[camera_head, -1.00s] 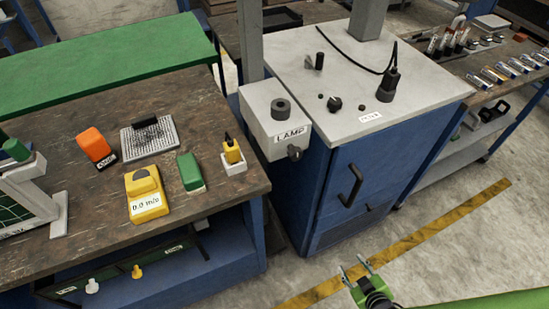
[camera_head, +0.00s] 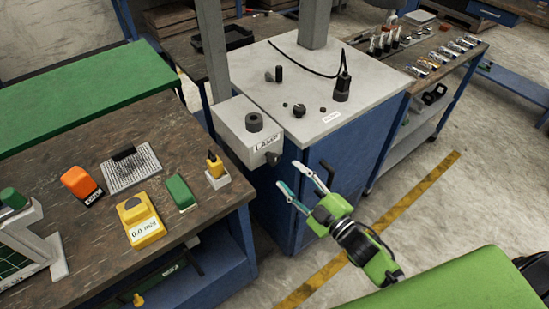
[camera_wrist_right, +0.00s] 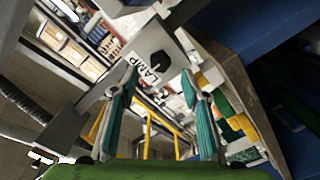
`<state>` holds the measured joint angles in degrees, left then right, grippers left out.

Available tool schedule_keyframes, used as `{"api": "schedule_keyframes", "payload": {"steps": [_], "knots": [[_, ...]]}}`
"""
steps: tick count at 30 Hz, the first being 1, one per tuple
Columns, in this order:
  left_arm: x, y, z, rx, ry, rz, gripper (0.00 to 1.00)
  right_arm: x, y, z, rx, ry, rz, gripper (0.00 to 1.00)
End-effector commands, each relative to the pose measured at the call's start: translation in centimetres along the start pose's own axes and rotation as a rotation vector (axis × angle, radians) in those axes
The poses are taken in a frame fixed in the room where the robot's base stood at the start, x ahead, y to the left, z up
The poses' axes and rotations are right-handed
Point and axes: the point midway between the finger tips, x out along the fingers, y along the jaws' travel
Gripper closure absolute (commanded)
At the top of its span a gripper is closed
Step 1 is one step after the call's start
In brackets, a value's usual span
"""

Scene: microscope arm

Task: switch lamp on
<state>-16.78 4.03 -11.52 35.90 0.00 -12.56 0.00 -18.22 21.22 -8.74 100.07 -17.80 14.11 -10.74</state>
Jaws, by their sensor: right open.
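The lamp box (camera_head: 238,128) is a light grey box labelled LAMP, fixed at the left side of the blue cabinet. It has a dark round knob on top (camera_head: 254,122) and a dark knob (camera_head: 272,158) low on its front right. My right gripper (camera_head: 298,180) is open and empty, in front of the cabinet, with its fingers pointing up and left toward the box, apart from it in the picture. In the right wrist view the lamp box (camera_wrist_right: 142,42) with a dark knob (camera_wrist_right: 159,60) shows beyond and between the open fingers (camera_wrist_right: 165,90). My left gripper is not in view.
The cabinet top (camera_head: 335,85) carries knobs and a cabled black part. A dark cabinet handle (camera_head: 327,172) stands out near my right gripper. The left workbench (camera_head: 60,165) holds a yellow meter (camera_head: 140,220), an orange device (camera_head: 80,184) and a green block (camera_head: 179,192).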

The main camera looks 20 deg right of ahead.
Motion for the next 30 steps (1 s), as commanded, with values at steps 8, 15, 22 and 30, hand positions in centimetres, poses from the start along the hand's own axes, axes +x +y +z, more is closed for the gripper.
{"api": "schedule_keyframes", "payload": {"steps": [8, 15, 22, 30], "knots": [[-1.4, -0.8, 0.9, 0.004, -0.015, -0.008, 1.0, 5.2, 0.2, -0.2, 0.003, 0.001, 0.002, 0.58], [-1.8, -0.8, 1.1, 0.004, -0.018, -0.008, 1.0, 7.7, 0.0, 0.0, 0.002, -0.001, 0.001, 0.58], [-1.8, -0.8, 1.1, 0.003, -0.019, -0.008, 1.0, 8.2, 0.0, 0.0, 0.001, 0.0, 0.0, 0.58], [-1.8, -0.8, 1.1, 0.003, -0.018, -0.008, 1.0, 8.2, 0.0, 0.0, 0.002, -0.001, 0.0, 0.89]]}}
